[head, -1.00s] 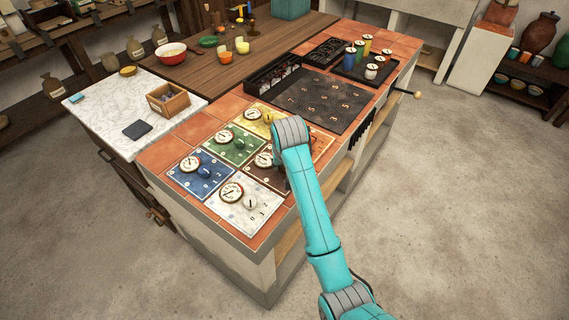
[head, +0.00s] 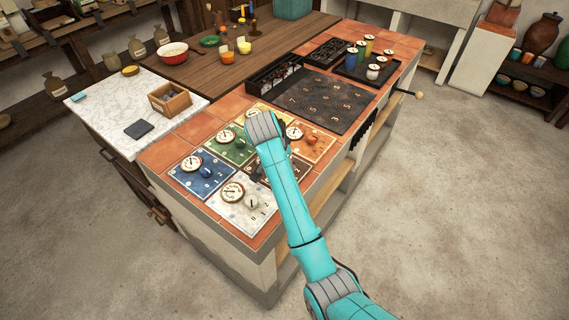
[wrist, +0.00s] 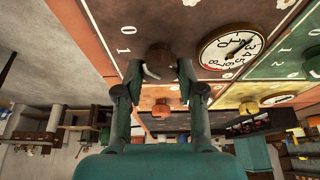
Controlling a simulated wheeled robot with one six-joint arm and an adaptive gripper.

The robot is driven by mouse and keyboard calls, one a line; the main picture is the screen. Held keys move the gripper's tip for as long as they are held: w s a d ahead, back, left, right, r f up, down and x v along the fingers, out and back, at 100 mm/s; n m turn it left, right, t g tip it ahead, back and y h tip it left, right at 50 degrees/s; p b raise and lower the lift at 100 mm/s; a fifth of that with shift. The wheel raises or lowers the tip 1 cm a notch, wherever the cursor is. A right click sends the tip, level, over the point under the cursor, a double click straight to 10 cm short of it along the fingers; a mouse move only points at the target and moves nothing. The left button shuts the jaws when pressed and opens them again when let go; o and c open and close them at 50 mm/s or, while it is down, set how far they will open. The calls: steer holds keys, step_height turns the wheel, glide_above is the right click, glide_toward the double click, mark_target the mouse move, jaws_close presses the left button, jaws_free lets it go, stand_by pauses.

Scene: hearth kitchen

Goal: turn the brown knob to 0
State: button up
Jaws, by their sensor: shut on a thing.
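The brown knob (wrist: 159,58) stands on the brown panel (wrist: 180,22) in the wrist view, between the fingers of my gripper (wrist: 160,70). The fingers are shut on it from both sides. A pale pointer shows at the knob's lower left edge. The panel's printed 0 and 1 lie left of the knob; a 2 cannot be made out. A round white dial (wrist: 230,50) sits to the knob's right on the same panel.
Neighbouring panels carry their own knobs and dials: white (head: 231,209), blue (head: 188,181), green (head: 240,157) and orange (head: 318,146). A dark stove plate (head: 318,105) lies farther back. The floor right of the counter is clear.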

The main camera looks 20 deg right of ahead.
stand_by(0.4)
steer(key=o, duration=1.1)
